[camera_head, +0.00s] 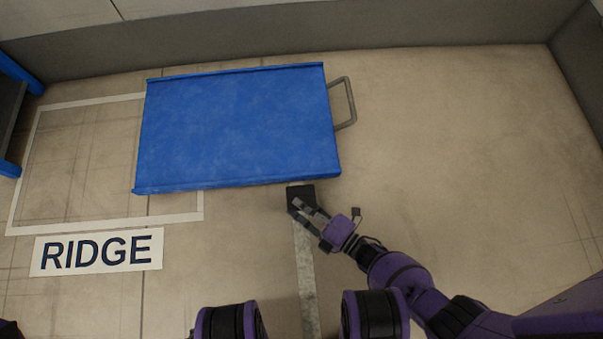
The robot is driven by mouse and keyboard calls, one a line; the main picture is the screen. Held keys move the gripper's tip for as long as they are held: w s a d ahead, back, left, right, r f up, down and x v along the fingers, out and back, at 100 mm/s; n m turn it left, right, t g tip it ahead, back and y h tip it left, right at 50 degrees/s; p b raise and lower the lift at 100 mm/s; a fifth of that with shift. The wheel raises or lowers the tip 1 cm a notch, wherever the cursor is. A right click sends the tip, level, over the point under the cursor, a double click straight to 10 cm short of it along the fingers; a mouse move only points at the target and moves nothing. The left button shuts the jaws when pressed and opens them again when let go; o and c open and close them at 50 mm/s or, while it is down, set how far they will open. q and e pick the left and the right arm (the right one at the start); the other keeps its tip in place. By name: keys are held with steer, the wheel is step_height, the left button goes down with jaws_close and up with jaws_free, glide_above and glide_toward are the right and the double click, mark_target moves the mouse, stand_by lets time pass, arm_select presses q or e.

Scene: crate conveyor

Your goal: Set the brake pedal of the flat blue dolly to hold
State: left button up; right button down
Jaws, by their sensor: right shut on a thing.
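The flat blue dolly (237,128) lies on the floor, with a grey looped handle (351,103) on its right side. The dark brake pedal (300,191) sticks out at the dolly's near edge, close to its near right corner. My right gripper (304,209) reaches in from the lower right and is shut on the pedal. Its fingers cover part of the pedal, and I cannot tell the pedal's tilt. My left gripper is not in view.
A white-outlined floor bay (203,206) lies partly under the dolly's left side, with a RIDGE label (97,252) in front. A blue-framed rack (12,170) stands at the left edge. A grey wall (420,25) runs behind. The floor to the right is clear.

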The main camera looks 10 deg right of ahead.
steer(key=shift+f+t, duration=0.1)
steer(key=shift+t, duration=0.2)
steer(key=c, duration=1.9)
jaws_free()
steer(key=shift+o, duration=0.2)
steer(key=shift+s, duration=0.1)
steer(key=f+v, duration=0.1)
steer(key=v, duration=1)
steer(key=shift+s+d+r, duration=0.2)
steer(key=shift+d+r, duration=0.2)
steer(key=shift+r, duration=0.1)
